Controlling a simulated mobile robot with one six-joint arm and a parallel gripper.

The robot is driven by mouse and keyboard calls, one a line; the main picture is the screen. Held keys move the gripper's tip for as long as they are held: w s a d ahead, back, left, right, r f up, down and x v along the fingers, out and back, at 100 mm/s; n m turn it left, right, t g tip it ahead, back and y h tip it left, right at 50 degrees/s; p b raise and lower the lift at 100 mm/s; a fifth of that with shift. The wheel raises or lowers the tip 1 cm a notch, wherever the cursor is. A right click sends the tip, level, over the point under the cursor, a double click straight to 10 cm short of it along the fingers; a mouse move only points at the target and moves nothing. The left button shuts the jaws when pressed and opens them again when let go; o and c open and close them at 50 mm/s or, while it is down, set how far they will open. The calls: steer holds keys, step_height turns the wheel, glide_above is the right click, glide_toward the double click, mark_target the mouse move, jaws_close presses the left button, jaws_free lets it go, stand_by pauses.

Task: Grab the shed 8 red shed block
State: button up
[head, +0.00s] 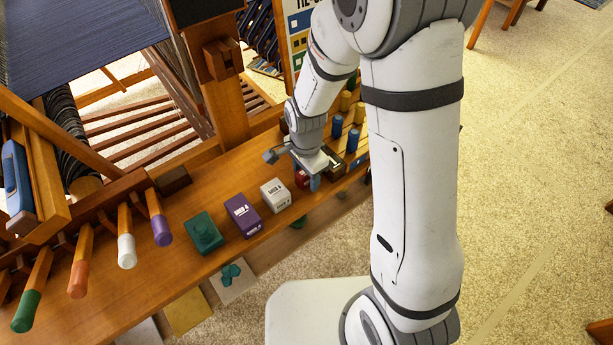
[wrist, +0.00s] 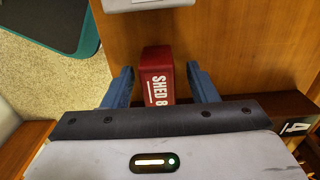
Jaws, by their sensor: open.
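The red block (wrist: 157,75), marked "SHED 8", stands on the wooden bench in the wrist view. It lies between the two blue fingers of my gripper (wrist: 160,69), with a gap showing on each side. My gripper is open and above the bench, its fingers straddling the block. In the head view the red block (head: 301,180) is mostly hidden behind my gripper, and a blue fingertip shows just right of it.
On the bench in the head view, a white block (head: 275,195), a purple block (head: 242,215) and a green block (head: 204,232) stand to the left. Coloured pegs (head: 337,127) stand beyond.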

steer(key=shift+c, duration=0.3)
steer(key=c, duration=1.1)
